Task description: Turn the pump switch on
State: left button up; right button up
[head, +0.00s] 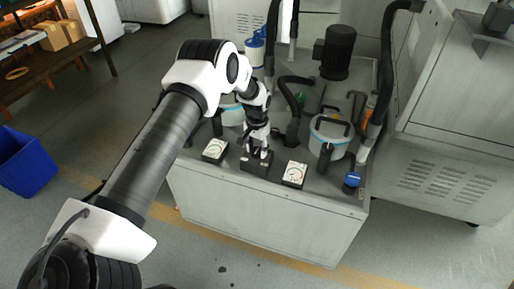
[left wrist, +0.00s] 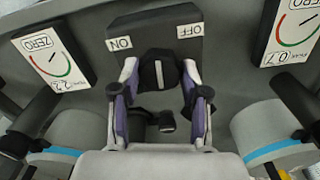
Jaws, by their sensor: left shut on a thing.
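The pump switch is a dark box with a round black knob (left wrist: 160,72) on its face. In the left wrist view the box (left wrist: 150,22) carries upside-down white labels, ON at left and OFF at right. A white mark on the knob stands nearly upright in that view, between the two labels. My left gripper (left wrist: 159,80) has one finger on each side of the knob and is shut on it. In the head view my left gripper (head: 257,152) reaches down onto the switch box (head: 256,166) at the cabinet's front edge. My right gripper is not in view.
Dial gauges flank the switch, one at left (head: 215,150) and one at right (head: 294,174). Behind stand a pale canister (head: 328,135), black hoses and a dark motor (head: 335,50). A blue bin (head: 25,162) is on the floor at left. The floor before the cabinet is clear.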

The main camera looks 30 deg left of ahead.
aim_at(257, 151)
pick_arm(q)
jog(key=n+p, duration=0.1)
jog(key=n, duration=0.5)
jog(key=shift+n, duration=0.3)
dwell(0.4)
jog(key=o, duration=1.1)
jog(key=shift+o, duration=0.2)
notch_tip(257, 151, up, 12)
jog(key=shift+f, duration=0.1)
